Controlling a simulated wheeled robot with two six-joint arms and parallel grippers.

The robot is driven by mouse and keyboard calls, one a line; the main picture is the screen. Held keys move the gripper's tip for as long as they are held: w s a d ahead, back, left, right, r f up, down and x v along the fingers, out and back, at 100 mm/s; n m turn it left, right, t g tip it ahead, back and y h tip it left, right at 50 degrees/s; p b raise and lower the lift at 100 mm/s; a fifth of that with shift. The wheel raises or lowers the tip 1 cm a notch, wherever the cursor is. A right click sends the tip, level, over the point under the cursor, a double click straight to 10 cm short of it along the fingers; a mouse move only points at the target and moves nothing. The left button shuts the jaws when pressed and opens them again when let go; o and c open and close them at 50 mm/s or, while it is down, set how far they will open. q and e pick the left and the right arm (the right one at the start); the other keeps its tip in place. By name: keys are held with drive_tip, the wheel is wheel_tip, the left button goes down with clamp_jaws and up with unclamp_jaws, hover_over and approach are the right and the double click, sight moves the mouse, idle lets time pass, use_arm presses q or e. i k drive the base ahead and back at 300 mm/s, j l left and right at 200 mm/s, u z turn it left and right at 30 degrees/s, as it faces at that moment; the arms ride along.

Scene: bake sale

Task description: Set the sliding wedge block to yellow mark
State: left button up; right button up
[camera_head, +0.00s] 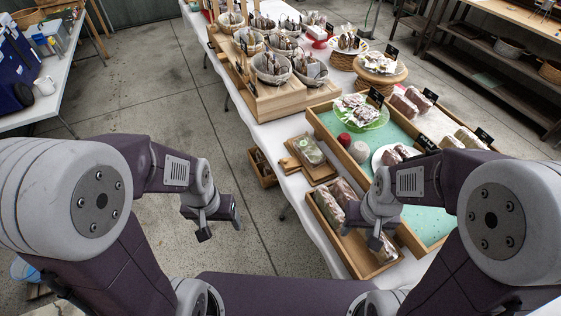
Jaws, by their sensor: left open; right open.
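I cannot make out a sliding wedge block or a yellow mark in the head view. My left gripper (221,227) is open and empty, over the bare floor to the left of the table. My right gripper (362,236) is open, above a wooden tray (322,222) of wrapped loaves at the near end of the table. It hides part of that tray, and I cannot tell the gap between them.
A wooden board (291,168) with a wrapped item lies beyond the loaf tray. A large wood-framed display with a teal base (420,222) stands to the right. Wooden risers (285,101) with baskets stand farther back. Concrete floor (150,85) is open on the left.

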sight(289, 164)
drive_tip(key=i+j+z, duration=0.1)
drive_tip(key=i+j, duration=0.15)
drive_tip(key=i+j+z, duration=0.1)
drive_tip(key=i+j, duration=0.15)
drive_tip(key=j, duration=0.2)
drive_tip(key=i+j+z, duration=0.1)
drive_tip(key=i+j, duration=0.15)
drive_tip(key=j, duration=0.15)
